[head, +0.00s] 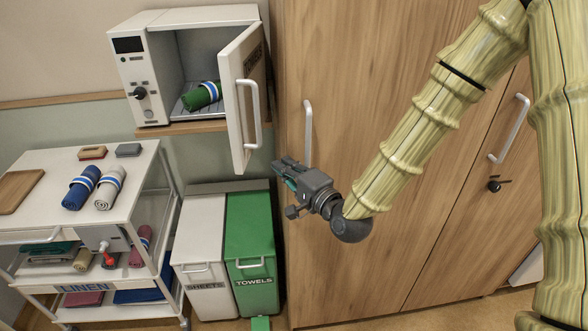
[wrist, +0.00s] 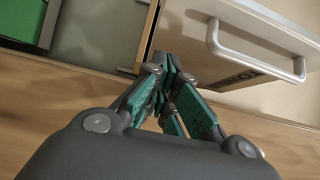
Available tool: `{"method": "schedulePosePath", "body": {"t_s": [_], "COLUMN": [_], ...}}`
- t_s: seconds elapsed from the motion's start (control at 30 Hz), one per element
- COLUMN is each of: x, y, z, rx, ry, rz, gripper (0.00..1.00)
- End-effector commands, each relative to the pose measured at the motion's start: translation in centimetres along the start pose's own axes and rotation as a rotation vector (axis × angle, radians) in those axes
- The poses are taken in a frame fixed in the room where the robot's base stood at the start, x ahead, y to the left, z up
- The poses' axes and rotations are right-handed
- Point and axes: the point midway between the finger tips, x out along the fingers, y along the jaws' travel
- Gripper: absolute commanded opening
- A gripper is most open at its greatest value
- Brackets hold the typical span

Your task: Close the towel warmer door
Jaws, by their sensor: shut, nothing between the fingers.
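The towel warmer (head: 140,85) is a white box on a wall shelf at the upper left, with a dark display and a knob. Its door (head: 236,110) stands wide open, swung out toward me on its right side. A pale bar handle (head: 250,115) is on the door's outer face. My gripper (head: 279,166) is shut and empty, below and to the right of the door, apart from it. In the wrist view the shut fingertips (wrist: 168,68) point past a pale panel with a bar handle (wrist: 258,50), which appears to be the door.
A rolled green towel (head: 202,96) lies inside the warmer. Below stand a white bin (head: 200,255) and a green bin (head: 250,235). A linen trolley (head: 130,165) with towels is at the left. A tall wooden wardrobe (head: 400,200) stands right behind my arm.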

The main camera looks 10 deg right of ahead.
Motion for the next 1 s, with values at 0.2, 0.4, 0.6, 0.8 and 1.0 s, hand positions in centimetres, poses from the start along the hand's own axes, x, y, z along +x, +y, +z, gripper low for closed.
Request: {"method": "schedulePosePath", "body": {"t_s": [0.2,0.4,0.6,0.8,1.0], "x": [3.4,4.6,5.5,5.8,5.8], "y": [-0.2,-0.1,-0.1,0.0,0.1], "z": [0.2,1.7,2.5,2.8,2.8], "rx": [-0.001,-0.001,0.000,0.001,0.000], "ry": [-0.002,-0.002,0.000,0.001,0.001], "rz": [0.002,0.002,0.001,0.000,0.001], "gripper": [0.00,0.00,0.00,0.00,0.00]}}
